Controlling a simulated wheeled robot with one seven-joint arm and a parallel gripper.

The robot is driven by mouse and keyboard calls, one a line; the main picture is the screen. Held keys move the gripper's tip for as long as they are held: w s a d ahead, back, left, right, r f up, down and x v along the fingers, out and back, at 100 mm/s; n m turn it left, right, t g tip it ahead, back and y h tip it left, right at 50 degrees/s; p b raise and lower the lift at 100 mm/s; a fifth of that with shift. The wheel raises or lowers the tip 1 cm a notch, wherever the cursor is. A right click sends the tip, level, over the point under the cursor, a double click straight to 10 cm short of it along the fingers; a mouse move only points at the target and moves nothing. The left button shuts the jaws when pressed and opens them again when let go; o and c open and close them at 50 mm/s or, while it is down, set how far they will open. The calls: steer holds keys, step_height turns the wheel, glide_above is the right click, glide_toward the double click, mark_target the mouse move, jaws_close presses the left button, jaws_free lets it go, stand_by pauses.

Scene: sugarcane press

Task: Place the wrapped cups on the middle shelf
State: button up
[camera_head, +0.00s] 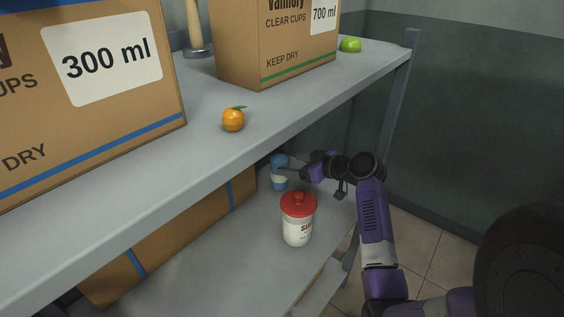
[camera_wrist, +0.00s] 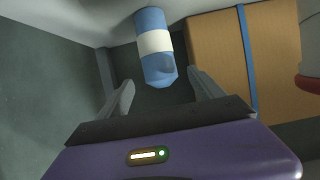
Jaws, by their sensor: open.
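The wrapped cups (camera_head: 279,160) are a blue roll with a white band. They appear to stand upright on the middle shelf (camera_head: 215,262), behind a jar, under the upper shelf. In the wrist view the roll (camera_wrist: 153,42) is just past the fingertips, its near blue end close to the gap between them. My gripper (camera_head: 288,170) reaches in from the right beside the roll. The wrist view shows its two fingers (camera_wrist: 161,80) spread apart, with nothing clamped. Whether a finger touches the roll is hard to tell.
A white jar with a red lid (camera_head: 298,218) stands in front of the roll. A cardboard box (camera_wrist: 218,52) lies close beside it. The upper shelf (camera_head: 180,165) overhangs, carrying cartons (camera_head: 275,50), an orange (camera_head: 233,120) and a green fruit (camera_head: 350,45).

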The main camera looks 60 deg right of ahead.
steer(key=shift+v, duration=1.4)
